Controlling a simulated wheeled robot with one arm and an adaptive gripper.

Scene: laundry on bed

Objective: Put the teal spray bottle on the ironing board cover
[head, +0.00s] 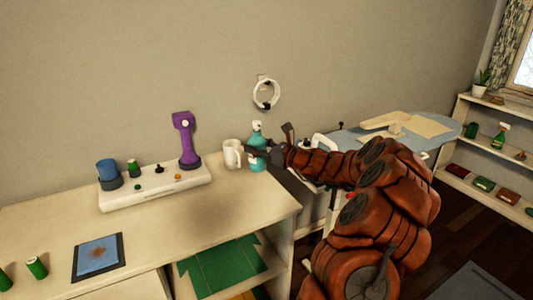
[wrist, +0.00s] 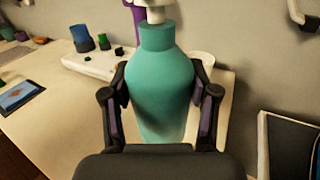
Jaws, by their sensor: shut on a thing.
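The teal spray bottle (head: 257,155) stands upright at the right end of the white table in the head view, next to a white mug. In the wrist view the bottle (wrist: 160,80) fills the middle, between the two fingers. My gripper (head: 262,155) is shut on the bottle, with a finger along each side (wrist: 160,105). Whether the bottle's base touches the table cannot be told. The ironing board cover (head: 435,125) is light blue and lies beyond my arm at the right, with folded cream cloth (head: 405,124) on it. My arm hides part of the board.
The white mug (head: 232,154) stands close left of the bottle. A white tray (head: 155,188) holds a purple device (head: 186,140) and a blue cup (head: 108,173). A gap with dark floor lies between table (head: 225,205) and board. A shelf (head: 485,155) stands far right.

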